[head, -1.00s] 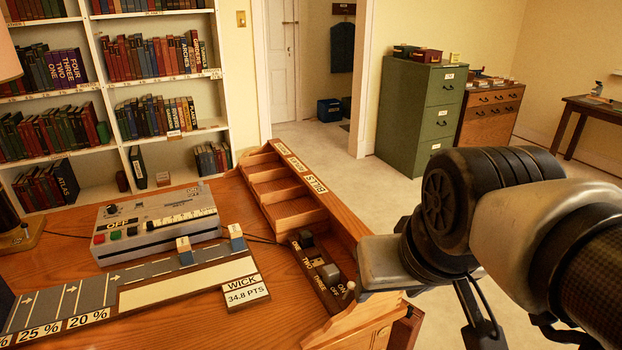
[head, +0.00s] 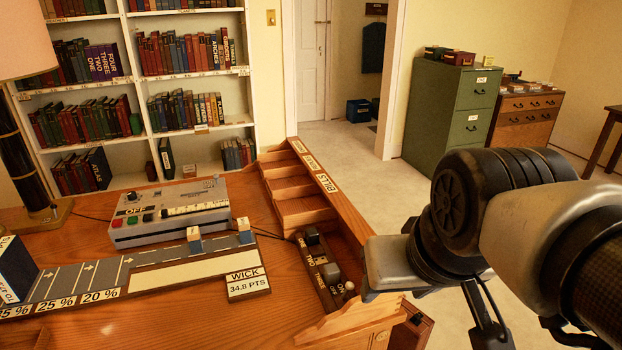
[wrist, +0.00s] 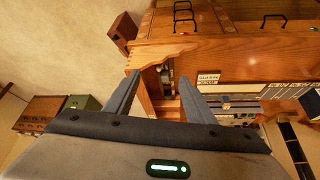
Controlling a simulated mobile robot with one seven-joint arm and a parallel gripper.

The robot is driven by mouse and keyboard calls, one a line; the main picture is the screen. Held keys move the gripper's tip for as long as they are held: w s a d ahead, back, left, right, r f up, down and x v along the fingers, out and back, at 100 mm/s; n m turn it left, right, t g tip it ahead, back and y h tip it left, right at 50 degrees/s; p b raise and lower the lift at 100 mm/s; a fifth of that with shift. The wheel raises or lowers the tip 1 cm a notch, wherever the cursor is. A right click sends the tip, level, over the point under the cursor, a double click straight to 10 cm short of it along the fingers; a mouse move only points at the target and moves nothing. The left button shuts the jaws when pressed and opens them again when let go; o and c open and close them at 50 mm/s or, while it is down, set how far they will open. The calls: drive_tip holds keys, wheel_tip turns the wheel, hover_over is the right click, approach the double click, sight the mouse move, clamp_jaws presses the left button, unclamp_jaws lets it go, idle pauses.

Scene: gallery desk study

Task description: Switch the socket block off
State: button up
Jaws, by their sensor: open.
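The socket block (head: 321,287) is a dark strip lying along the right edge of the desk, lettered along its left side. A dark plug and a grey plug (head: 332,272) stand in it, and a small pale knob (head: 349,287) is at its near end. I cannot tell the switch's position. My gripper's grey body (head: 388,266) is just right of the block in the head view; its fingers are not clear there. In the wrist view my gripper (wrist: 160,76) is open, its two fingers apart on either side of the desk's scalloped edge, with nothing visibly held.
A stepped wooden rack (head: 300,205) labelled BILLS stands behind the block. A grey control box (head: 170,212) and a WICK card (head: 247,283) are to the left on the desk. A lamp (head: 28,160) is at far left. The floor right of the desk is clear near the green cabinet (head: 452,110).

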drive_tip(key=shift+a, duration=0.15)
drive_tip(key=shift+c, duration=0.6)
drive_tip(key=shift+w, duration=0.1)
drive_tip(key=c, duration=0.4)
drive_tip(key=shift+w+m, duration=0.35)
drive_tip(key=shift+m, duration=0.15)
drive_tip(key=c, duration=0.4)
drive_tip(key=w+f+m, duration=0.1)
drive_tip(key=w+m, duration=0.2)
drive_tip(key=w+f+m+g, duration=0.1)
drive_tip(key=w+m, duration=0.3)
drive_tip(key=w+d+f+m+g, duration=0.1)
drive_tip(key=w+m, duration=0.2)
drive_tip(key=shift+w+f+m, duration=0.25)
drive_tip(key=shift+w+m, duration=0.05)
drive_tip(key=shift+w, duration=0.05)
clamp_jaws()
drive_tip(key=w+d+f+m+g, duration=0.1)
drive_tip(key=w+f+m+g, duration=0.1)
drive_tip(key=w+f+m, duration=0.6)
drive_tip(key=shift+w+f+m, duration=0.4)
drive_tip(key=shift+f+m, duration=0.05)
drive_tip(key=shift+m, duration=0.55)
